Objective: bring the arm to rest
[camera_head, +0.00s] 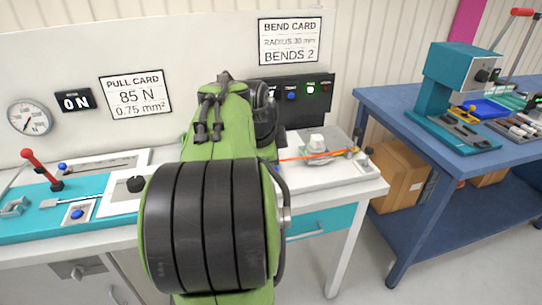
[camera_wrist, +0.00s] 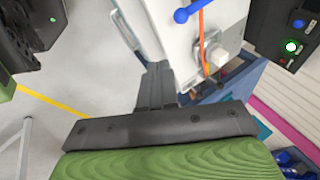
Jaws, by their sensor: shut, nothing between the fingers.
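My gripper (camera_wrist: 156,85) shows in the wrist view with its dark fingers together and nothing between them. It is over the area by the end of the white bench, with the grey floor below on the left. In the head view my green and black arm fills the middle, raised in front of the bench, and I cannot make out the fingertips there. An orange cable (camera_head: 310,156) lies across a light fixture on the white bench (camera_head: 345,190); the cable also shows in the wrist view (camera_wrist: 201,40), right of the fingers and apart from them.
A panel with lit buttons (camera_head: 305,90) stands behind the bench. A red-handled lever (camera_head: 40,168) rises at the left. A blue table (camera_head: 400,110) with a teal press (camera_head: 450,80) is at the right, cardboard boxes (camera_head: 400,175) beneath.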

